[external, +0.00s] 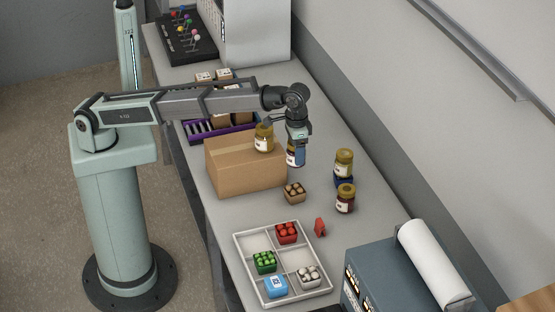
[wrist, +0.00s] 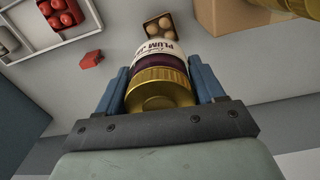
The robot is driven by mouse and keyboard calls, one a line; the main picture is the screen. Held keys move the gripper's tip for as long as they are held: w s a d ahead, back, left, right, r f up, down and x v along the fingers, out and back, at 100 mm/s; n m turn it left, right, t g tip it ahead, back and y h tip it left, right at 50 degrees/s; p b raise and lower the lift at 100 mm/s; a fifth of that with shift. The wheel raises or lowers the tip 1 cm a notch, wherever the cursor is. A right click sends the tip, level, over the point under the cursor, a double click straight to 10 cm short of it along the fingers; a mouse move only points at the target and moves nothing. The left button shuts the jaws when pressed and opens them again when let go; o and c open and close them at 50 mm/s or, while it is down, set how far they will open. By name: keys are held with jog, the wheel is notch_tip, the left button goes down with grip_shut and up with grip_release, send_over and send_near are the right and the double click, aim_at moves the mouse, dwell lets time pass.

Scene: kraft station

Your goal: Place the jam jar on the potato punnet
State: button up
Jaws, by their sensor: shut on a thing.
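My gripper (external: 297,150) is shut on a jam jar, holding it off the table beside the cardboard box. In the wrist view the jar (wrist: 162,85) has a gold lid, dark contents and a white label reading "PLUM", and sits between the blue fingers of my gripper (wrist: 163,92). The potato punnet (external: 294,192), a small brown carton of round potatoes, stands on the table below the held jar in the external view. In the wrist view the punnet (wrist: 163,28) shows just past the jar's far end, partly hidden by it.
A cardboard box (external: 235,172) with a gold-lidded jar (external: 264,138) on top stands left of my gripper. Other jars (external: 345,198) (external: 344,162) stand to the right. A divided tray (external: 242,250) with red, green and white produce punnets is in front. A small red object (external: 320,227) lies beside it.

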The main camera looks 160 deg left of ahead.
jog(key=shift+s+d+m, duration=0.1)
jog(key=shift+m, duration=0.3)
jog(key=shift+f, duration=0.35)
send_over(294, 188)
jog(key=shift+f, duration=4.65)
jog(key=shift+f, duration=0.1)
jog(key=o, duration=1.3)
notch_tip(294, 188, up, 11)
jog(key=shift+f, duration=0.1)
jog(key=shift+r, duration=0.7)
